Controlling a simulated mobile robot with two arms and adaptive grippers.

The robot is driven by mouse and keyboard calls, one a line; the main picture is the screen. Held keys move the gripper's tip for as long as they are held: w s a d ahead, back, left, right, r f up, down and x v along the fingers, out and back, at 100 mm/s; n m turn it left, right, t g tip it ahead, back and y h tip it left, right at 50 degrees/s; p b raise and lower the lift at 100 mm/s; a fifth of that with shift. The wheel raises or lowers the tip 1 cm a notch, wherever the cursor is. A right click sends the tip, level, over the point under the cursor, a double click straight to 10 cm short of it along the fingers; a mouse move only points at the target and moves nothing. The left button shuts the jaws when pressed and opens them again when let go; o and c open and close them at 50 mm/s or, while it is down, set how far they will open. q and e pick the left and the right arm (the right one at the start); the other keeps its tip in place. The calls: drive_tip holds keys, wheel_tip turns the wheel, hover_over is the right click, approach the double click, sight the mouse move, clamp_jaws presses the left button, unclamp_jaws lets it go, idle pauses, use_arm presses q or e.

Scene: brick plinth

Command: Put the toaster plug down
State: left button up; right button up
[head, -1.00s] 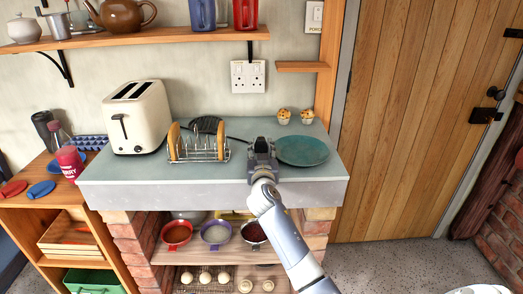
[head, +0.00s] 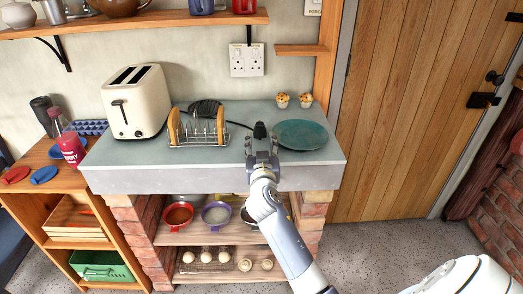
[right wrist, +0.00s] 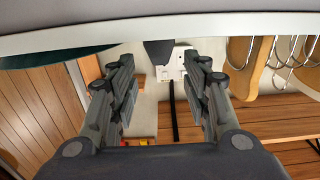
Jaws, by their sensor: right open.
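The black toaster plug (head: 260,131) rests on the grey-green worktop (head: 240,158), left of the teal plate (head: 302,135). In the right wrist view the dark plug (right wrist: 158,52) shows between and just beyond the fingertips, apart from both. My right gripper (head: 261,152) is open and empty at the worktop's front edge, on the near side of the plug. Its two spread fingers also show in the wrist view (right wrist: 160,80). The cream toaster (head: 137,102) stands at the back left; a black cord (head: 238,124) runs behind the toast rack. My left gripper is not in view.
Two muffins (head: 282,99) sit behind the plate. A white wall socket (head: 247,60) is above. Bare worktop lies between rack and plug. Shelves with bowls (head: 178,216) are below.

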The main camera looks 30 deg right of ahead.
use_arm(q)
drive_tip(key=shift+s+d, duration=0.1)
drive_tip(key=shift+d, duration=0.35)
use_arm(e)
drive_tip(key=v, duration=0.4)
drive_tip(key=shift+s+a, duration=0.2)
drive_tip(key=shift+s, duration=0.15)
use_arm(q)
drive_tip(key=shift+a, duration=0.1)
